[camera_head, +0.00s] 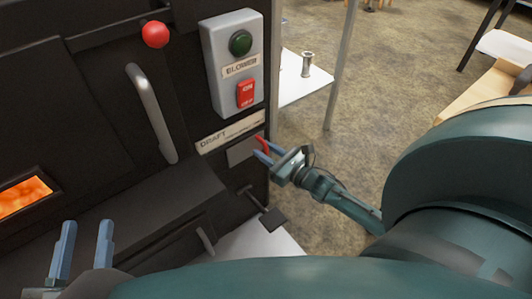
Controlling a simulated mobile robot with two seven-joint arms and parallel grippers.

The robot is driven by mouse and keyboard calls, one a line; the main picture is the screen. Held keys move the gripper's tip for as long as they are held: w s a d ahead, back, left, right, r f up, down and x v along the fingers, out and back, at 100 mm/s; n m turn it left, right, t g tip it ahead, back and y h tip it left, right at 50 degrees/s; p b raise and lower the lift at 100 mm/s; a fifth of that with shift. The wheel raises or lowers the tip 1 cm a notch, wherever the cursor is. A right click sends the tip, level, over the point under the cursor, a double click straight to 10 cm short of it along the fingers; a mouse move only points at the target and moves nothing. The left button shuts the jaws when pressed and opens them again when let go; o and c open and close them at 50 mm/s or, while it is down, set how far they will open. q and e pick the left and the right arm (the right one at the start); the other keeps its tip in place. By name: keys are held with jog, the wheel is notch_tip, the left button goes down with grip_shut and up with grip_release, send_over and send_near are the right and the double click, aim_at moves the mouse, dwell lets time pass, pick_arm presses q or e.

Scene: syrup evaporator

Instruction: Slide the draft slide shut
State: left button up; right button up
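The draft slide is a grey plate (242,151) on the dark front of the evaporator, just under a pale DRAFT label (230,132). A red tab (262,145) stands at the plate's right end. My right gripper (264,151) is at this tab, its blue fingertips pointing left towards the plate. The tab shows right by the fingers, but I cannot tell whether they grip it or only touch it. My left gripper (86,246) is at the lower left, away from the slide, with its two blue fingers apart and nothing between them.
Above the label is a grey blower box (232,65) with a green button and a red switch. A metal door handle (152,113) and red ball (155,34) are left of it. Glowing fire (24,196) shows at far left. Open floor (310,125) lies to the right.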

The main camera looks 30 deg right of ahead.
jog(key=shift+w, duration=0.15)
grip_shut()
dwell(0.5)
